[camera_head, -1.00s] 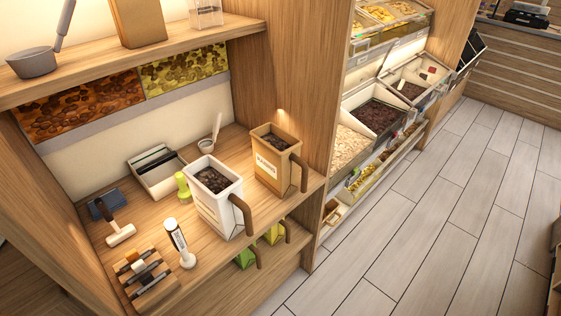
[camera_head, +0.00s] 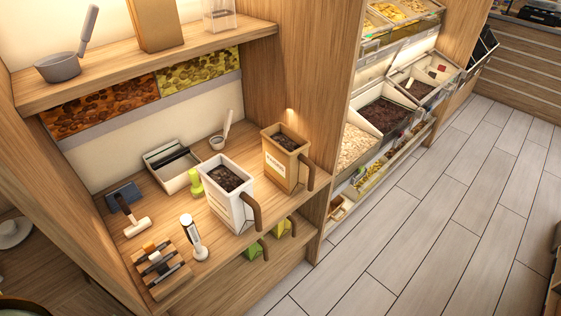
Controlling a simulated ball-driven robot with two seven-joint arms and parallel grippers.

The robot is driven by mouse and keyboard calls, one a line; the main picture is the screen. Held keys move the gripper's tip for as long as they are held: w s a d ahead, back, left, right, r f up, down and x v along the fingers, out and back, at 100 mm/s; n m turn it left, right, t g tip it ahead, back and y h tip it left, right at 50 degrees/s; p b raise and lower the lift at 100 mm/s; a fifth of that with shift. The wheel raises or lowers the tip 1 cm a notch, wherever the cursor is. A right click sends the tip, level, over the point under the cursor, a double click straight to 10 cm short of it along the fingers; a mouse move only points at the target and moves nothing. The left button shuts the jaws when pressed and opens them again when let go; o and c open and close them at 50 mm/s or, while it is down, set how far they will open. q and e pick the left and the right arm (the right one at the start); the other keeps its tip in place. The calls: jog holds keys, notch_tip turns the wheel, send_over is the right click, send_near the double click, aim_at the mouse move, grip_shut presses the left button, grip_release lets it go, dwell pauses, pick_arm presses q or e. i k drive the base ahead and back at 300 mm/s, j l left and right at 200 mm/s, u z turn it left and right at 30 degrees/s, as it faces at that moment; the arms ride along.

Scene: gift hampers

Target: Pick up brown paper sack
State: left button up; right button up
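A brown paper-coloured, square-sided container (camera_head: 282,163) with a dark handle stands upright at the right end of the wooden shelf. It has a pale label and is filled with dark beans or similar pieces. A white container (camera_head: 228,199) of the same shape, with a brown handle, stands to its left. A taller plain brown block-shaped object (camera_head: 156,24) stands on the upper shelf, its top cut off by the picture edge. I cannot tell for sure which of these is the brown paper sack. Neither of my grippers shows in the view.
Around the containers are a white tray (camera_head: 185,184), a green object (camera_head: 191,184), a white-handled tool (camera_head: 194,238), a mallet (camera_head: 137,226) and a striped wooden block (camera_head: 160,270). Bulk bins (camera_head: 384,113) line the right. The tiled floor (camera_head: 425,215) is clear.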

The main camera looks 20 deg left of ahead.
aim_at(286, 160)
jog(key=u, duration=0.4)
jog(key=i+l+u, duration=0.1)
jog(key=u, duration=0.25)
jog(key=i+l+u, duration=0.1)
jog(key=u, duration=0.7)
jog(key=i+l+u, duration=0.2)
jog(key=l+u, duration=0.25)
jog(key=l, duration=0.35)
jog(key=l+u, duration=0.4)
jog(key=l, duration=0.4)
jog(key=l+u, duration=0.45)
jog(key=l, duration=0.45)
